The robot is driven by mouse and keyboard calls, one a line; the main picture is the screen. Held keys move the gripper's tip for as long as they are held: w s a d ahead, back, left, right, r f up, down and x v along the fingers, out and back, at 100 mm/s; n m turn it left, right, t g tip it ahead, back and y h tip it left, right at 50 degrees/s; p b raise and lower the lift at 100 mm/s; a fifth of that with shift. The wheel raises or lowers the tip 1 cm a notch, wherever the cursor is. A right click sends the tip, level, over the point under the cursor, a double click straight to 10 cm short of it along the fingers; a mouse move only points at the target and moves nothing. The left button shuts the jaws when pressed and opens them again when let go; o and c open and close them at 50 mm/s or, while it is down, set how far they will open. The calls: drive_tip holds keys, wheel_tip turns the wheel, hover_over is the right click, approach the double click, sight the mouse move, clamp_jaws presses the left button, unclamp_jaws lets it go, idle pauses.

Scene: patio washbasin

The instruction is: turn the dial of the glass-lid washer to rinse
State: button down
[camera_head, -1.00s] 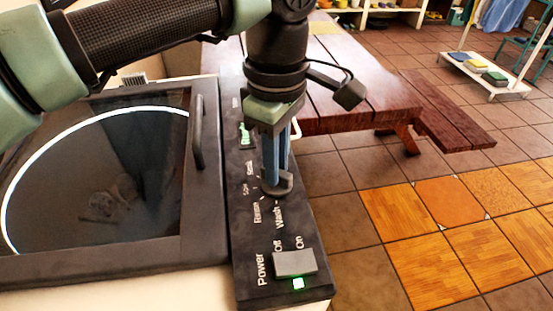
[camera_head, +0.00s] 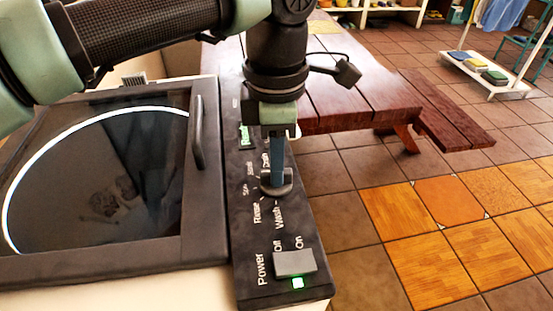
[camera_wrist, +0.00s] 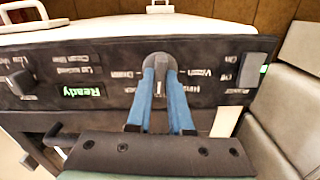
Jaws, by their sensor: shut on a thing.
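The glass-lid washer has a black panel with a round dark dial (camera_head: 284,190) between printed words, including Rinse (camera_head: 257,212) and Wash (camera_head: 279,217). My gripper (camera_head: 276,180) points down at the panel and is shut on the dial. In the wrist view its two blue fingers (camera_wrist: 163,82) lie on either side of the dial's raised grip (camera_wrist: 159,88). The fingers and hand hide part of the dial in the head view. I cannot tell exactly which word the dial points to. The round glass lid (camera_head: 100,190) is down, left of the panel.
A power switch (camera_head: 294,263) with a lit green light (camera_head: 298,283) is at the panel's near end. A green Ready display (camera_head: 244,136) is farther back. The lid handle (camera_head: 198,133) stands beside the panel. A wooden table (camera_head: 345,80) is behind; tiled floor lies right.

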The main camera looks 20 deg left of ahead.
drive_tip(key=n, duration=0.4)
drive_tip(key=shift+n, duration=2.6)
drive_tip(key=c, duration=0.8)
unclamp_jaws()
drive_tip(key=shift+r, duration=0.1)
wheel_tip(320, 180, up, 13)
drive_tip(key=p, duration=1)
